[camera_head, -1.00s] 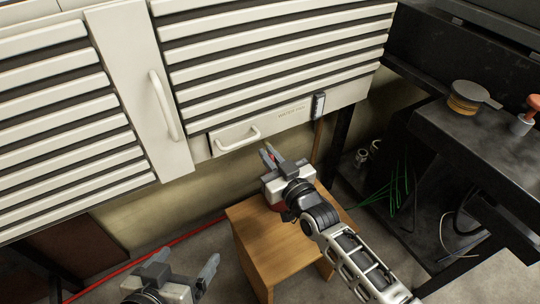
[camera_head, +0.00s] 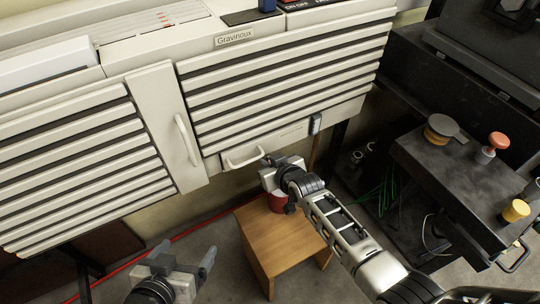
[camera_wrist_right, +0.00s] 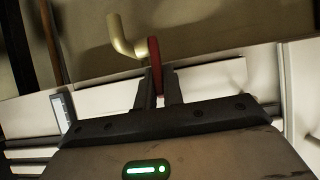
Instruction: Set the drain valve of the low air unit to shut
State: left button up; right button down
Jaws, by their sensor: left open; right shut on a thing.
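The low air unit (camera_head: 285,85) is a cream slatted cabinet along the wall. In the right wrist view, a brass elbow pipe (camera_wrist_right: 122,40) and a red valve lever (camera_wrist_right: 155,62) show beside each other near the unit's edge. My right gripper (camera_wrist_right: 160,78) is shut on the red lever, one finger on each side. In the head view, my right gripper (camera_head: 267,163) is at the unit's lower edge, and the valve is hidden there. My left gripper (camera_head: 184,256) is open and empty, low at the front left.
A cream handle (camera_head: 243,158) sits just left of my right gripper. A black bench (camera_head: 450,165) with knobs stands at right. A red hose (camera_head: 190,232) lies on the floor.

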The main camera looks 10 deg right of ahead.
pick_arm(q)
jog(key=shift+s+a+r+p, duration=0.1)
jog(key=shift+a+r+p, duration=0.1)
jog(key=shift+p, duration=0.2)
pick_arm(e)
jog(key=shift+w+g, duration=0.1)
jog(key=shift+g, duration=0.3)
jog(key=c, duration=1.5)
grip_release()
pick_arm(q)
jog(key=shift+d, duration=0.1)
pick_arm(e)
jog(key=shift+r, duration=0.25)
pick_arm(q)
jog(key=shift+a+r+p, duration=0.3)
jog(key=shift+r+p, duration=0.6)
jog(key=shift+p, duration=1)
pick_arm(e)
jog(key=shift+h, duration=0.3)
jog(key=shift+v, duration=7.8)
jog(key=shift+s+d+f, duration=0.1)
jog(key=shift+s+f, duration=0.1)
jog(key=shift+f, duration=0.05)
